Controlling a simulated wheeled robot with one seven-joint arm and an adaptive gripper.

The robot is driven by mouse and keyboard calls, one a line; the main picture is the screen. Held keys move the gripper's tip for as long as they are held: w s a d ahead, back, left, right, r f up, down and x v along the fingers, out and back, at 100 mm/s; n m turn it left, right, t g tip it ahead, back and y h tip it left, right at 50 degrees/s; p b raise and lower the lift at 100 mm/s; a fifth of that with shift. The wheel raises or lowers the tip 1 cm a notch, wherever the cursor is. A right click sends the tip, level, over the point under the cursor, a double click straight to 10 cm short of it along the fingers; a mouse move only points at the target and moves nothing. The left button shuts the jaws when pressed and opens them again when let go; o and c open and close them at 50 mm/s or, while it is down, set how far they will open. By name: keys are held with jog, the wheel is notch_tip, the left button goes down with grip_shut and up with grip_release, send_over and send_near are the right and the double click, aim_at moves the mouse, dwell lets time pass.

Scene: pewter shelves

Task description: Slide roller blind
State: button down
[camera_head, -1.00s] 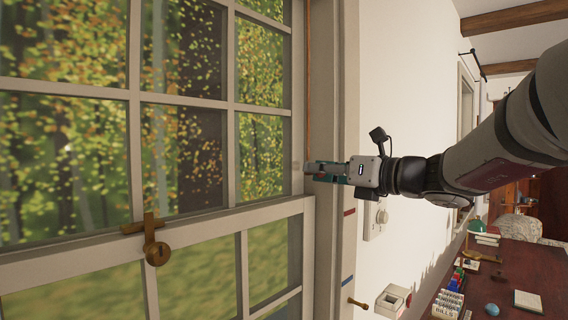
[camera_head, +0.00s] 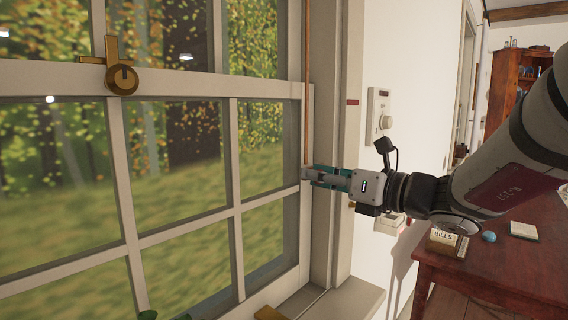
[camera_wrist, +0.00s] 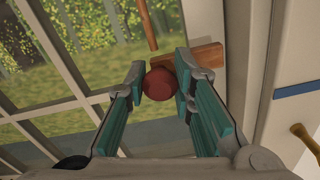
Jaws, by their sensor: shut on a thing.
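A thin brown cord (camera_head: 307,80) hangs straight down along the right side of the window frame to my gripper (camera_head: 308,174). In the wrist view the cord (camera_wrist: 148,25) runs down to a dark red round knob (camera_wrist: 158,84). My gripper, with teal-lined fingers, is shut on the knob, one finger on each side of it. The knob is mostly hidden by the fingers in the head view. The blind itself does not show in any view; the panes in sight are uncovered.
The window frame (camera_head: 320,230) is close to the fingers. A brass sash lock (camera_head: 122,79) sits on the window's crossbar. A wooden piece (camera_head: 270,313) lies low by the sill (camera_head: 345,300).

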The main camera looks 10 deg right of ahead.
jog(key=shift+f+b, duration=0.95)
jog(key=shift+f, duration=0.95)
jog(key=c, duration=1.3)
grip_release()
jog(key=shift+c, duration=0.2)
jog(key=v, duration=1.2)
jog(key=shift+a, duration=0.15)
